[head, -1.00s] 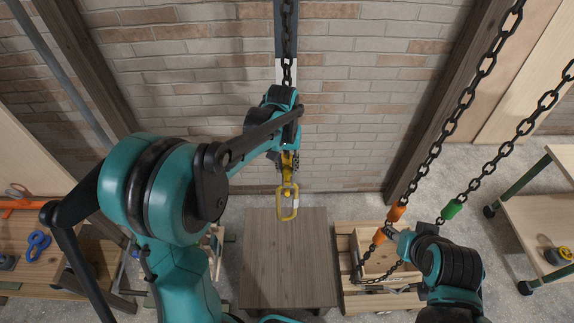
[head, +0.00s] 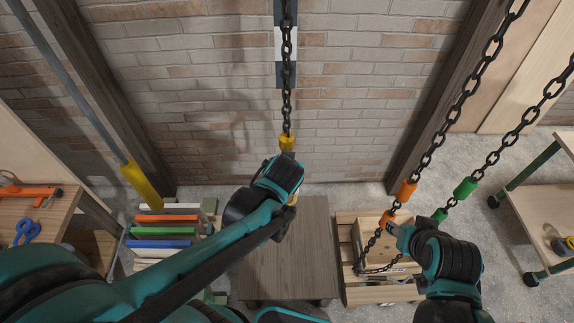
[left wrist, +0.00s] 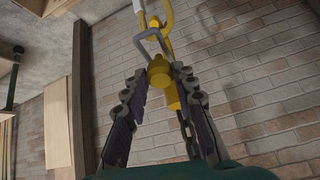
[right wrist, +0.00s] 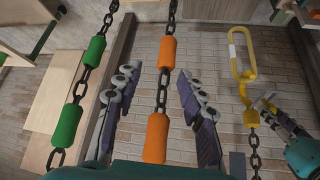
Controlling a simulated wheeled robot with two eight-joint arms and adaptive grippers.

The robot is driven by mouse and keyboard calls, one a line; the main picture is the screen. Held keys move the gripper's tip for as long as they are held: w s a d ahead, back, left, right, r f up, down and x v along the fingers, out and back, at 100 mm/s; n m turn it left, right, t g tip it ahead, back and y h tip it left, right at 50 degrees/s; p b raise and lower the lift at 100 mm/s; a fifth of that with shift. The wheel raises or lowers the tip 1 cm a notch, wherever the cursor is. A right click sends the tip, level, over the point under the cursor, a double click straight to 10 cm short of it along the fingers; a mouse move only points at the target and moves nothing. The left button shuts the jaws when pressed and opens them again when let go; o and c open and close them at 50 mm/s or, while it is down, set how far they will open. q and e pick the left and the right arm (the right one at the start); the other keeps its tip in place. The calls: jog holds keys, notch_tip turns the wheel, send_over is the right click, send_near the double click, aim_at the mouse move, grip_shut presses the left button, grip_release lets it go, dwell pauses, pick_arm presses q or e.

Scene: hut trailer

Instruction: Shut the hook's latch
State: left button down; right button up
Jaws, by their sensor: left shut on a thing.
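The yellow hook hangs from a chain; its long loop with a pale segment (right wrist: 240,55) shows in the right wrist view. My left gripper (head: 290,190) hides most of it in the head view, where a yellow sleeve (head: 288,142) shows above. In the left wrist view my left gripper (left wrist: 159,78) is shut on the hook's yellow knob (left wrist: 159,70). A grey triangular loop (left wrist: 152,42) stands just beyond the fingertips; I cannot tell whether the latch is shut. My right gripper (right wrist: 155,78) is open, its fingers spread around a chain with orange sleeves (right wrist: 157,137).
A second chain with green sleeves (right wrist: 67,125) hangs beside the orange one. Below stand a wooden table (head: 310,270), a crate on a pallet (head: 385,295) and a rack of coloured bars (head: 160,232). A workbench (head: 35,215) is at left, a cart (head: 545,215) at right.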

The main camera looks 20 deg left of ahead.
pick_arm(q)
jog(key=f+t+b, duration=0.2)
jog(key=b, duration=0.2)
jog(key=f+t+y+b, duration=0.1)
jog(key=f+t+b, duration=0.1)
jog(key=b, duration=0.2)
jog(key=f+t+b, duration=0.2)
jog(key=f+b, duration=0.1)
jog(key=b, duration=0.2)
jog(key=shift+s+d+t+y, duration=0.1)
jog(key=shift+s+t+y, duration=0.2)
jog(key=shift+s+y, duration=0.1)
jog(key=shift+f+b, duration=0.25)
jog(key=shift+b, duration=0.2)
jog(key=f+b, duration=0.1)
jog(key=b, duration=0.1)
jog(key=w+f+b, duration=0.1)
jog(key=shift+a+f, duration=0.25)
jog(key=shift+f, duration=0.05)
